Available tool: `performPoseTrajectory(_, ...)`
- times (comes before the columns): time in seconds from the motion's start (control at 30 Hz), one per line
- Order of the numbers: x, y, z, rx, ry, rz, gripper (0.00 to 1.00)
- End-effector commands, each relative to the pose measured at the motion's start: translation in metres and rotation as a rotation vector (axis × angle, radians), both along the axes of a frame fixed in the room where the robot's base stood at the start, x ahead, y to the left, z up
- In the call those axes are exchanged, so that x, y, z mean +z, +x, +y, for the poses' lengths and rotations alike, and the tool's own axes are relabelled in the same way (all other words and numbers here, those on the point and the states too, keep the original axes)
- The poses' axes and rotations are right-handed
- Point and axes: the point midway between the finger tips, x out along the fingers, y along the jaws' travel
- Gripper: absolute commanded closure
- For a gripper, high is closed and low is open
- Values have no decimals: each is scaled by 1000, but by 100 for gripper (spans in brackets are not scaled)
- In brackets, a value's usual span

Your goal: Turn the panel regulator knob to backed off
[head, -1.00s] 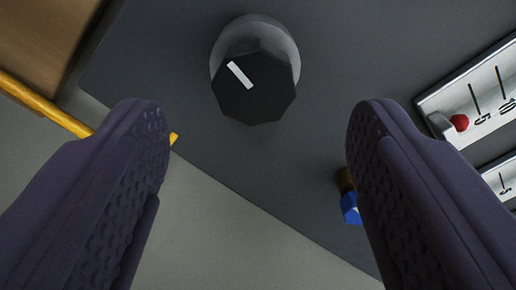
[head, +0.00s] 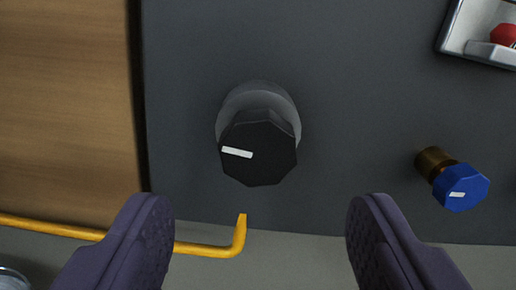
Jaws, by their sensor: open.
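The black faceted regulator knob (head: 258,160) sits on a round grey collar (head: 257,96) on the dark panel (head: 350,60). A white pointer mark on its face points left and slightly up. My gripper (head: 260,215) is open, with its two purple ridged fingers low in the view on either side of the knob's line. The fingers are empty and their tips lie below the knob in the picture, apart from it.
A smaller blue knob (head: 460,187) on a brass stem is on the panel at right. A bent yellow rod (head: 205,249) crosses below the panel's edge. A wooden surface (head: 65,100) is at left.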

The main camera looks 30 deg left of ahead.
Motion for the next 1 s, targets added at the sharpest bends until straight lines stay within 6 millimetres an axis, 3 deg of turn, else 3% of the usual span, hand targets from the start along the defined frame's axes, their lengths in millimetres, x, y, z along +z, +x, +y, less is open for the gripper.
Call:
performPoseTrajectory(0.4,-3,53,37,2,-1,-2,31)
performPoseTrajectory(0.73,-2,59,40,2,-2,-2,31)
performPoseTrajectory(0.97,-2,59,40,1,-2,-2,82)
performPoseTrajectory(1.0,-2,59,40,1,-3,-2,84)
